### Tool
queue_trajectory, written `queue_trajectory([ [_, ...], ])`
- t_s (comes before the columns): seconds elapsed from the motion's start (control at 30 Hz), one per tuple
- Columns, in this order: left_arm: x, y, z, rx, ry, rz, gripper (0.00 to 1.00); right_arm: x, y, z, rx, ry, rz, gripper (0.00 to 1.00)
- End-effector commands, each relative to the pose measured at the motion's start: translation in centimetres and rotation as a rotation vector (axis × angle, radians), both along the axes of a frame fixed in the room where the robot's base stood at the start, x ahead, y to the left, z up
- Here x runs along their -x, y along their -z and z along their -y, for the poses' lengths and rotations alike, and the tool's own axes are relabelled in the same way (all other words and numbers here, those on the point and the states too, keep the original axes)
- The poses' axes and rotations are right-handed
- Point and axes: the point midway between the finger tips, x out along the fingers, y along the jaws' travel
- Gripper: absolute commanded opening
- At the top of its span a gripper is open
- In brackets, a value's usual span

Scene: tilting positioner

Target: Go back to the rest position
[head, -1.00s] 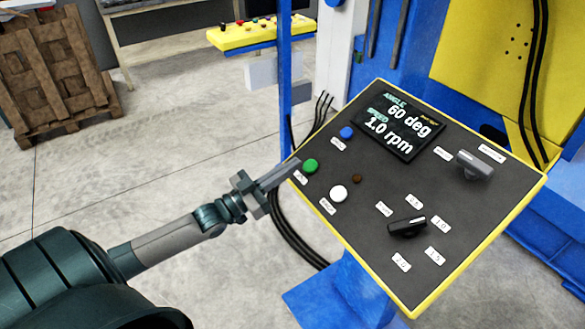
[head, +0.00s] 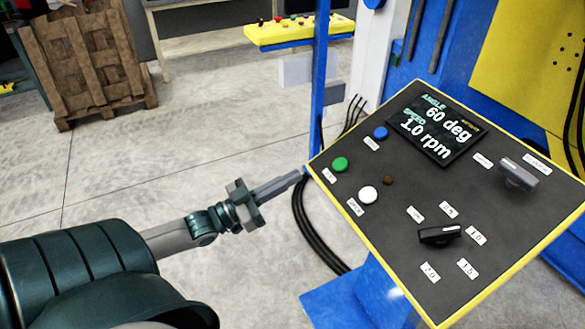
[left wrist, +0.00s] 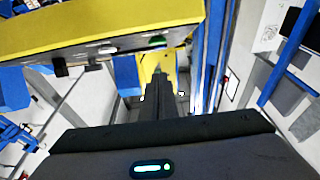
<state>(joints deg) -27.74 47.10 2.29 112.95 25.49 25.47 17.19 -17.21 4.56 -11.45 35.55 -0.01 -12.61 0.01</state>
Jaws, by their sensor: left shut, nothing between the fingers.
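My left gripper (head: 300,175) is shut and empty. Its fingertips are close to the left edge of the tilted control panel (head: 345,245) in the head view, apart from the green button (head: 340,164). The panel also carries a blue button (head: 380,133), a white button (head: 368,195), a black rotary knob (head: 439,234) and a grey switch (head: 518,174). The display (head: 437,128) reads 60 deg and 1.0 rpm. In the left wrist view the shut fingers (left wrist: 158,80) point past the panel's yellow edge (left wrist: 100,30). My right gripper is not in view.
A blue post (head: 319,70) stands behind the panel, with black cables (head: 308,225) hanging beside it. A second yellow console (head: 295,32) and stacked wooden pallets (head: 85,55) are farther back.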

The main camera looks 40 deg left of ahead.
Motion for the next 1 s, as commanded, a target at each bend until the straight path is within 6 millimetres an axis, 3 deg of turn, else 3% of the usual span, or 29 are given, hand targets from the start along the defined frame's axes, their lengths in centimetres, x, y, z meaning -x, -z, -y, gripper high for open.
queue_trajectory([
  [0.5, 0.0, 0.1, 0.0, 0.0, -0.002, -0.001, 0.0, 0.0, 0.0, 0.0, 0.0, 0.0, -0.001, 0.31],
  [0.67, -0.3, 1.7, -0.7, -0.009, -0.027, -0.027, 0.0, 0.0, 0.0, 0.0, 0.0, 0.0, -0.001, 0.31],
  [0.77, -0.5, 4.4, -1.8, -0.025, -0.066, -0.069, 0.0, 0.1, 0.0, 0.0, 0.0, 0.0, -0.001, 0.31],
  [0.87, -0.6, 8.5, -3.2, -0.051, -0.122, -0.136, 0.0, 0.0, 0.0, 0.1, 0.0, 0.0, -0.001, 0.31],
  [1.0, 0.0, 16.3, -5.3, -0.094, -0.212, -0.267, 0.0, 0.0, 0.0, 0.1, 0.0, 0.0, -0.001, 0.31],
])
